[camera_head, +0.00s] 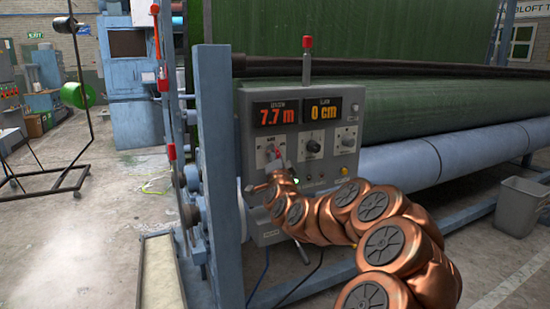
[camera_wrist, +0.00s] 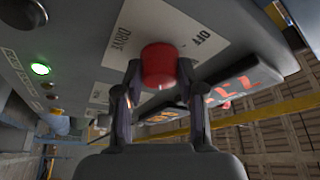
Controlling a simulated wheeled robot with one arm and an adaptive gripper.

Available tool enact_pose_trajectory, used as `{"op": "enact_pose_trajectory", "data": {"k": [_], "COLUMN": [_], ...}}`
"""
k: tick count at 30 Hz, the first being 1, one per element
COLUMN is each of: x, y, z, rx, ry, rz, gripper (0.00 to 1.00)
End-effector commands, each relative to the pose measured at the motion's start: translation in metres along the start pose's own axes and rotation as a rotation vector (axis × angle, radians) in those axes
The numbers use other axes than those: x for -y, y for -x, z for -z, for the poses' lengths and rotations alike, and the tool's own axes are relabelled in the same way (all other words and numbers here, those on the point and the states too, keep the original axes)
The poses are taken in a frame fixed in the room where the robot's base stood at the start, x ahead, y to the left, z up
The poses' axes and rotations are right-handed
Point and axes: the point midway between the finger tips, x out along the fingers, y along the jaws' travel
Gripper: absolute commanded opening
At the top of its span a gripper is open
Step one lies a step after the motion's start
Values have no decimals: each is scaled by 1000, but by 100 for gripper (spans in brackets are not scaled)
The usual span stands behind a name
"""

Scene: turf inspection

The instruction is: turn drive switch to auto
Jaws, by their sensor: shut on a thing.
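The drive switch (camera_wrist: 158,62) is a round red knob on a pale plate lettered DRIVE and OFF in the wrist view. My gripper (camera_wrist: 158,78) has one finger on each side of the knob and is shut on it. In the head view my gripper (camera_head: 276,166) is at the left of the grey control box (camera_head: 335,110), in front of the drive switch's plate. The AUTO lettering and the knob's pointer cannot be made out.
The box has two displays reading 7.7 m (camera_head: 276,114) and 0 cm (camera_head: 323,111). Two dark knobs (camera_head: 313,146) (camera_head: 348,141) sit right of the drive switch. A lit green lamp (camera_wrist: 40,69) is nearby. A blue upright post (camera_head: 217,150) stands close on the left.

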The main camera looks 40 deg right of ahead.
Motion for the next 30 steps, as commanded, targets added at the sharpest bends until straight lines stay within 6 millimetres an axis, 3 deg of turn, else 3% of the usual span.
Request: {"op": "enact_pose_trajectory", "data": {"k": [6, 7, 14, 24, 30], "x": [0, 0, 0, 0, -1], "y": [0, 0, 0, 1, 14], "z": [1, 1, 1, 1, 1], "rx": [-3, -3, -2, -1, 0], "ry": [0, 0, 1, 1, 1], "rz": [0, 1, 0, 0, -1], "gripper": [4, 40, 64, 64, 64]}}
